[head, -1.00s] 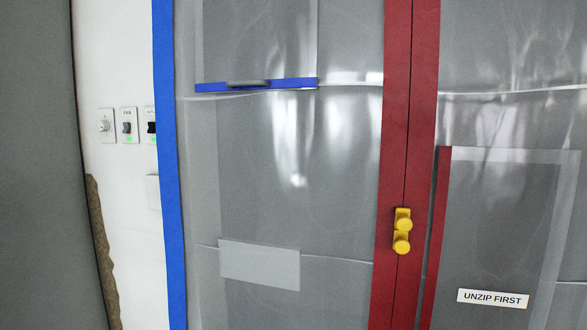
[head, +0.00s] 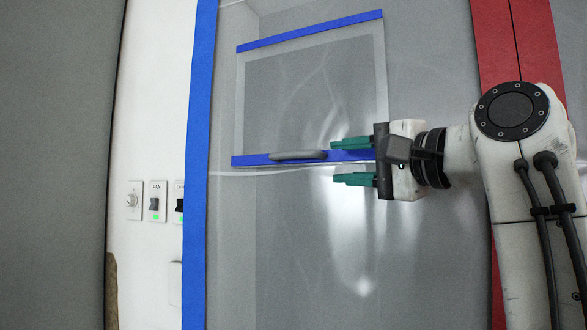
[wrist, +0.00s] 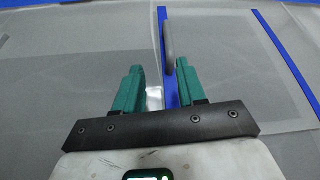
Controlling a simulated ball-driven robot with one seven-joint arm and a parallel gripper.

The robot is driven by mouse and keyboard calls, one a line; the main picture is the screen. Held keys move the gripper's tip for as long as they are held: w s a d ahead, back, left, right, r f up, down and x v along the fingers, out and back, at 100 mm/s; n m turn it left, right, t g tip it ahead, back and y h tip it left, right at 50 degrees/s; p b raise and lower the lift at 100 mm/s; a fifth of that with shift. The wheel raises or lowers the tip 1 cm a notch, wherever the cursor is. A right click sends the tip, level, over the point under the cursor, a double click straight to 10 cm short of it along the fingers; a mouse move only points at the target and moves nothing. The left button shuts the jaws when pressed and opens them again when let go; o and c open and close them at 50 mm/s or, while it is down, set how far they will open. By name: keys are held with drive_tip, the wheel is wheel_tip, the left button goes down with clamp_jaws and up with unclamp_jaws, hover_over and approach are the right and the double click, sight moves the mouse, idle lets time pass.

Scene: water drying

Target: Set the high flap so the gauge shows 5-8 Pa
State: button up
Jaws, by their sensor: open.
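The high flap (head: 315,95) is a clear sheet in the plastic wall, with a blue strip along its top and another blue strip (head: 250,160) along its bottom edge. A grey handle (head: 298,155) sits on the bottom strip. My gripper (head: 334,161) is open and empty just right of the handle, its green fingers above and below the strip's line. In the wrist view, the handle (wrist: 168,48) lies ahead, between the lines of the two fingers and nearer the right one. Whether the fingers touch the plastic, I cannot tell. The gauge is not in view.
A blue vertical band (head: 200,200) edges the plastic at left. Beyond it is a white wall with a knob (head: 133,200) and a FAN switch (head: 157,202) with a green light. A red zip strip (head: 540,50) runs behind my arm at right.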

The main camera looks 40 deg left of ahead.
sight(301, 153)
drive_tip(key=a+p, duration=0.1)
drive_tip(key=a, duration=0.2)
drive_tip(key=a+r+p, duration=0.1)
drive_tip(key=a+p, duration=0.1)
drive_tip(key=a, duration=0.1)
drive_tip(key=w+a+r+p, duration=0.1)
drive_tip(key=a, duration=0.3)
drive_tip(key=shift+r, duration=0.1)
drive_tip(key=shift+w+a+p, duration=0.1)
drive_tip(key=shift+a+p, duration=0.25)
drive_tip(key=shift+a, duration=0.25)
drive_tip(key=shift+c, duration=0.4)
clamp_jaws()
drive_tip(key=shift+f, duration=0.2)
